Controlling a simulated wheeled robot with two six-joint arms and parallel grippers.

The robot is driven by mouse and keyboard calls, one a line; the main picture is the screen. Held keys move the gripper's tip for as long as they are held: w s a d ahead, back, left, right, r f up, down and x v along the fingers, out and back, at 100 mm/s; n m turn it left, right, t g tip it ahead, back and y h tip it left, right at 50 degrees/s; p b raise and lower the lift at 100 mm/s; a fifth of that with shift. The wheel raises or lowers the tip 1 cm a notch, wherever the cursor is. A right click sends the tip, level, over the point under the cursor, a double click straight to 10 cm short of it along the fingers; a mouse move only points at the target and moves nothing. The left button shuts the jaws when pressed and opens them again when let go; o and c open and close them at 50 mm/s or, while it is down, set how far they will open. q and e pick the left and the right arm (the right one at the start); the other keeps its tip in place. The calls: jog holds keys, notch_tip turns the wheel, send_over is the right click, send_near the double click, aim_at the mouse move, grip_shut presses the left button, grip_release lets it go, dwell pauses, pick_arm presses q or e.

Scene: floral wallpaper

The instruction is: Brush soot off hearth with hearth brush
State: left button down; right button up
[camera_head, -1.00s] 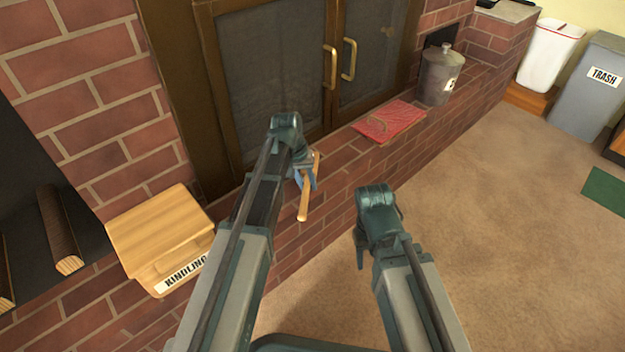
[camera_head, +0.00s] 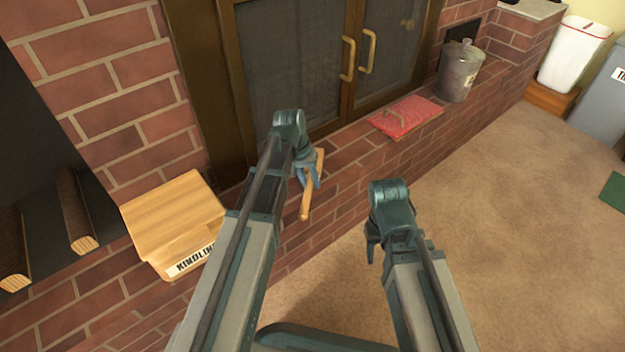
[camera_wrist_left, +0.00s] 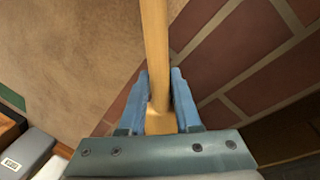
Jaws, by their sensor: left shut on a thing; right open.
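My left gripper (camera_head: 308,178) is over the brick hearth (camera_head: 345,165), in front of the closed fireplace doors. It is shut on a wooden handle (camera_head: 306,205), which I take to be the hearth brush. In the left wrist view the blue fingers (camera_wrist_left: 160,100) clasp the handle (camera_wrist_left: 154,45) from both sides. The brush's bristles are hidden in both views. No soot can be made out on the bricks that show. My right gripper (camera_head: 373,248) is empty and open above the carpet, to the right of the hearth; its fingers are partly hidden by its wrist.
A wooden kindling box (camera_head: 175,220) stands at the left on the hearth. A red padded item (camera_head: 405,117) and a lidded metal bucket (camera_head: 459,72) sit farther right on it. The fireplace doors (camera_head: 290,60) have brass handles.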

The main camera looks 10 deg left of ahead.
pick_arm(q)
jog(key=shift+s+a, duration=0.6)
jog(key=shift+s, duration=0.2)
jog(key=shift+s+a, duration=0.6)
jog(key=shift+s, duration=0.15)
jog(key=shift+w+r, duration=0.1)
jog(key=p+v, duration=0.3)
jog(key=d+p+v, duration=0.1)
jog(key=p+v, duration=0.1)
jog(key=p, duration=0.1)
jog(key=shift+w+d+r, duration=0.1)
jog(key=shift+w+r, duration=0.05)
jog(key=shift+r, duration=0.35)
jog(key=p+v, duration=0.3)
jog(key=shift+d, duration=0.35)
jog(key=shift+r, duration=0.1)
